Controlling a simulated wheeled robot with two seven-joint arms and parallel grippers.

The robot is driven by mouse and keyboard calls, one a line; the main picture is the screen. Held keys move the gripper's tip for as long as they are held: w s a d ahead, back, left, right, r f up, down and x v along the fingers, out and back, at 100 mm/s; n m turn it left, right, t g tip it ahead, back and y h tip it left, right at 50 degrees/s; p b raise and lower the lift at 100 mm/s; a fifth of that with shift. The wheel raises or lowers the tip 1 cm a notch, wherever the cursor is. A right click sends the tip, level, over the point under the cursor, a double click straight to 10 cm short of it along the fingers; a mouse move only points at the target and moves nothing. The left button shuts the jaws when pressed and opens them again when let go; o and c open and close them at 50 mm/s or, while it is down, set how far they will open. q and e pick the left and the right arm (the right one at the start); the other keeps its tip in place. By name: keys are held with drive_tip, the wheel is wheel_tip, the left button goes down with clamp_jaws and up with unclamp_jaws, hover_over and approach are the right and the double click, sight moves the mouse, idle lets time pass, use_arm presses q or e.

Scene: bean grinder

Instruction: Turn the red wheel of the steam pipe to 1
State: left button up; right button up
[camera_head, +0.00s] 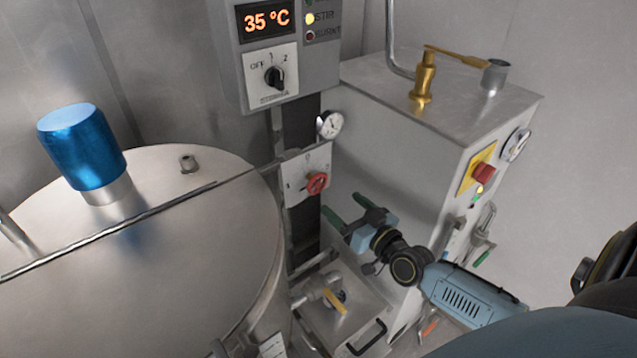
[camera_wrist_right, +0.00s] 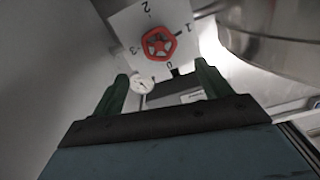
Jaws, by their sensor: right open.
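The red wheel (camera_head: 317,183) is mounted on a pale plate (camera_head: 293,165) on the dark upright beside the tank. In the right wrist view the red wheel (camera_wrist_right: 159,43) sits ahead of the fingertips, on a plate (camera_wrist_right: 128,22) marked 0, 1, 2 and 3. I cannot tell which number it is set to. My right gripper (camera_head: 347,210) is just below and right of the wheel, apart from it. Its green fingers are spread and empty, and they also frame the wheel in the right wrist view (camera_wrist_right: 160,84). My left gripper is not in view.
A large steel tank (camera_head: 170,250) with a blue cylinder (camera_head: 82,147) fills the left. A control box (camera_head: 270,75) reading 35 °C hangs above the wheel. A small gauge (camera_head: 330,124) is just above the plate. A grey cabinet (camera_head: 400,130) stands behind my right arm.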

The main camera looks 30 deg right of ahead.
sight(319, 183)
drive_tip(key=w, duration=0.7)
drive_tip(key=w+b, duration=0.1)
drive_tip(key=w, duration=0.2)
drive_tip(key=shift+w+a, duration=0.25)
drive_tip(key=shift+a, duration=0.15)
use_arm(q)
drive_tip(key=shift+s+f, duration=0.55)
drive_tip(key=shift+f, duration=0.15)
use_arm(e)
drive_tip(key=c, duration=1)
drive_tip(key=shift+f+m, duration=0.1)
drive_tip(key=shift+m, duration=0.5)
drive_tip(key=o, duration=1)
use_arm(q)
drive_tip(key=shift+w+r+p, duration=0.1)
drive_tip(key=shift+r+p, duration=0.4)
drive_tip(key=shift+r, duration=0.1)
use_arm(e)
drive_tip(key=s+d, duration=0.1)
drive_tip(key=s, duration=1.2)
drive_tip(key=shift+s, duration=0.2)
